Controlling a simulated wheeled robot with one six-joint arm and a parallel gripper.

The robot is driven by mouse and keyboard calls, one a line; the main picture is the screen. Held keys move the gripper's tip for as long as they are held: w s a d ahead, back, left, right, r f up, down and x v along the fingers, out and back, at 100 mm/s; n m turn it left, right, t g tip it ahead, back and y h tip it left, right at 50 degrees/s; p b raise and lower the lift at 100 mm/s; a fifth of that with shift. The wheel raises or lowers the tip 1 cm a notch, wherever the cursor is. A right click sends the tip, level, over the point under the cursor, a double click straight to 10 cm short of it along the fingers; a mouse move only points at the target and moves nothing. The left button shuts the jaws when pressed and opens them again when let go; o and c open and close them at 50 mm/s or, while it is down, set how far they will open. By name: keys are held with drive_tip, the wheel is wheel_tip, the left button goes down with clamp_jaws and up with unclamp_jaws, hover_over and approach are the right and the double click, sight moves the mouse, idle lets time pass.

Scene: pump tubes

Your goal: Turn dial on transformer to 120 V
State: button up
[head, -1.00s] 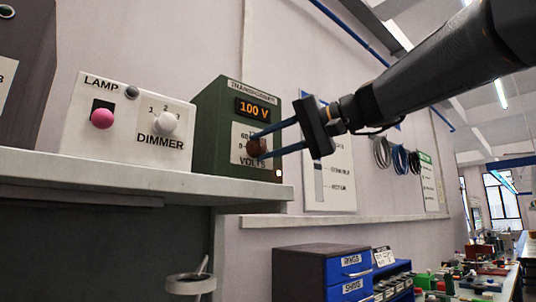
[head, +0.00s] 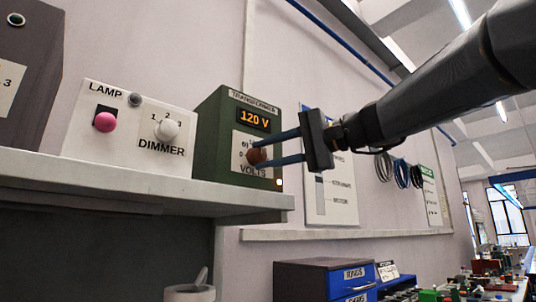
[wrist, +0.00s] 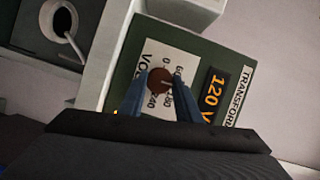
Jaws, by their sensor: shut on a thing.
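The green transformer (head: 212,128) stands on the shelf, and its orange display (head: 254,119) reads 120 V. Its brown dial (head: 256,156) sits on the white scale plate above the word VOLTS. My gripper (head: 262,152) reaches in from the right with its two blue fingers shut on the dial. In the wrist view the dial (wrist: 160,80) shows between the fingertips (wrist: 160,90), and the display (wrist: 213,95) also reads 120. The fingers hide part of the scale.
A white dimmer box (head: 130,132) with a pink lamp button and a white knob stands left of the transformer on the shelf (head: 150,188). A blue drawer unit (head: 345,277) is below right. A pale cup (head: 190,292) is under the shelf.

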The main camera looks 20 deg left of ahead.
drive_tip(key=o, duration=1.1)
drive_tip(key=shift+c, duration=0.2)
drive_tip(key=d+b, duration=0.1)
drive_tip(key=d, duration=0.6)
drive_tip(key=shift+s+d+r+b, duration=0.25)
drive_tip(key=shift+s+d+b, duration=0.1)
drive_tip(key=shift+s, duration=0.05)
